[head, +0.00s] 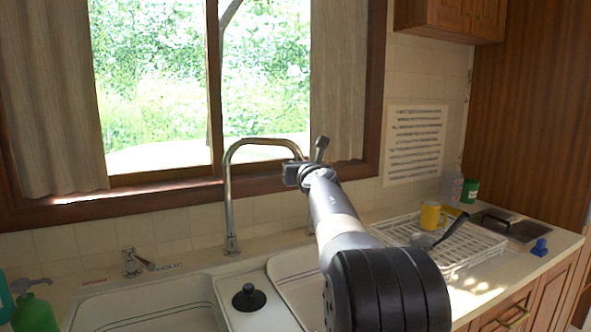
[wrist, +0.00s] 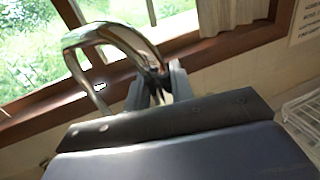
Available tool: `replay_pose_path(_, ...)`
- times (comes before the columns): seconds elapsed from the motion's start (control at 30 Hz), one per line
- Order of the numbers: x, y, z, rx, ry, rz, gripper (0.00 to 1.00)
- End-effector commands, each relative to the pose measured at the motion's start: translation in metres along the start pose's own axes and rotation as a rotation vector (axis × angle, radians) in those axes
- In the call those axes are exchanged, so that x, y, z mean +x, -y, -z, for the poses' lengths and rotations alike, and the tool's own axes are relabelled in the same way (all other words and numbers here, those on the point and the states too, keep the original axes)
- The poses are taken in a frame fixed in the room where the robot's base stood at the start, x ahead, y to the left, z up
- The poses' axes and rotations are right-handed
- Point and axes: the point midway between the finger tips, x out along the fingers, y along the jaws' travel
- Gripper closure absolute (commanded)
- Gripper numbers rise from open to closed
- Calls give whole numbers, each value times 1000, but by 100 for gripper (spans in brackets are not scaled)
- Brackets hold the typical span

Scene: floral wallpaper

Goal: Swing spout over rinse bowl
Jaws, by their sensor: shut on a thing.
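The chrome spout (head: 228,195) rises from the counter behind the sink and arches over to the right. It also shows in the wrist view (wrist: 112,32), with its end between the fingers. My gripper (head: 298,172) is shut on the spout's end, and its fingers (wrist: 157,88) show at the end of the arch. The sink has a left bowl (head: 150,314) and a right bowl (head: 290,268); I cannot tell which is the rinse bowl. The spout's end reaches toward the right bowl's side. My arm hides part of the right bowl.
A black plug (head: 249,298) sits on the strip between the bowls. A tap (head: 133,263) stands back left, and a green bottle (head: 35,312) front left. A white dish rack (head: 470,246) with a yellow mug (head: 431,215) is at right. The window (head: 205,95) is behind the spout.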

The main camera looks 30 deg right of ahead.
Motion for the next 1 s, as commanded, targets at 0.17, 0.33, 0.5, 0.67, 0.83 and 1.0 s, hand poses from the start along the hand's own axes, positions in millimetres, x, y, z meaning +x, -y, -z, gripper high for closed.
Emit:
replay_pose_path(0.17, 3, 4, 0, 0, 0, 4, 100)
replay_pose_path(0.33, 3, 4, 0, 0, 1, 5, 100)
replay_pose_path(0.5, 3, 5, 0, 0, 1, 6, 100)
replay_pose_path(0.67, 3, 4, 0, 0, 1, 5, 66)
replay_pose_path(0.83, 3, 4, 0, 0, 1, 3, 58)
replay_pose_path(1.0, 3, 3, 0, 0, 0, 2, 58)
